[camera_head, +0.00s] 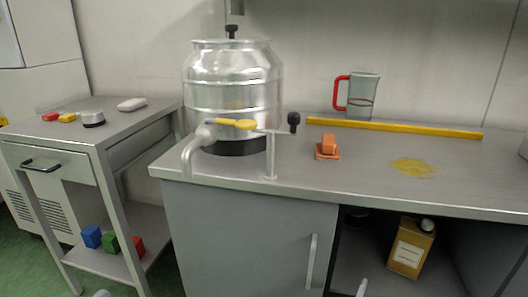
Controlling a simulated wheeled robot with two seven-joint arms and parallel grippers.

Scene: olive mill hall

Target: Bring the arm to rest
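No gripper can be made out in the head view. A small pale rounded shape shows at the bottom left edge and a narrow white tip at the bottom centre; I cannot tell whether either is part of my arms. A steel tank (233,90) with a black lid knob stands on the grey counter (300,180). At its front are a yellow lever (237,124) and a bent grey spout (190,155).
An orange block-like item (327,148), a yellow bar (395,128), a red-handled jug (361,97) and a yellow puddle (413,167) are on the counter. A tan canister (410,248) stands in the open cabinet. A side trolley (75,130) holds small items and coloured blocks.

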